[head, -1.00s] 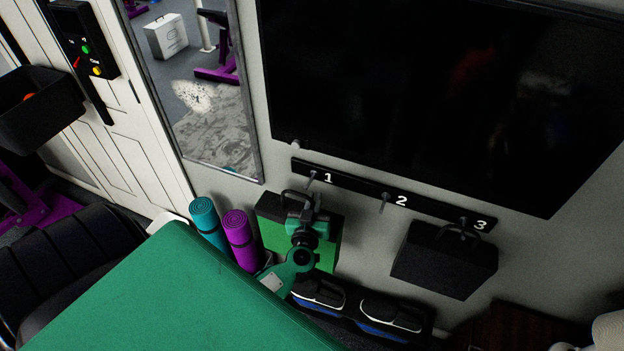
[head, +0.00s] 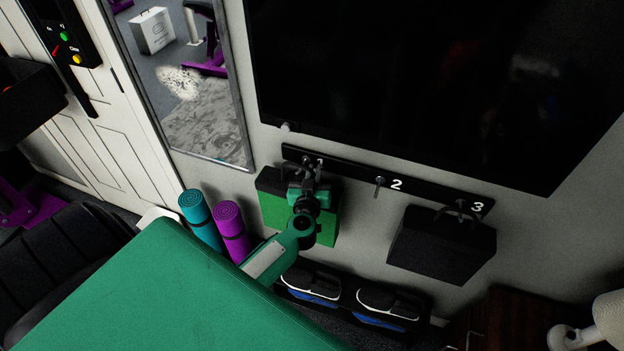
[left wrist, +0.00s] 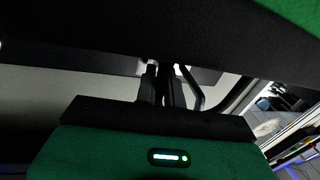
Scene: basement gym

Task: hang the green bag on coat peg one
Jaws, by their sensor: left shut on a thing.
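The green bag (head: 272,211) has a green front and a dark top, and is close to the wall below coat peg one (head: 307,161). My left gripper (head: 311,172) is shut on the bag's dark handle, right at the peg and partly covering the number 1. I cannot tell whether the handle is around the peg or only in front of it. In the left wrist view, the dark fingers (left wrist: 165,88) reach up towards the bag's dark underside or top (left wrist: 130,38), with a green patch at the upper right.
The black peg rail (head: 345,180) also carries peg two (head: 379,181), bare, and peg three with a black bag (head: 441,246). A large dark screen (head: 430,80) is above. Rolled mats (head: 231,230) and a shoe rack (head: 428,317) stand below.

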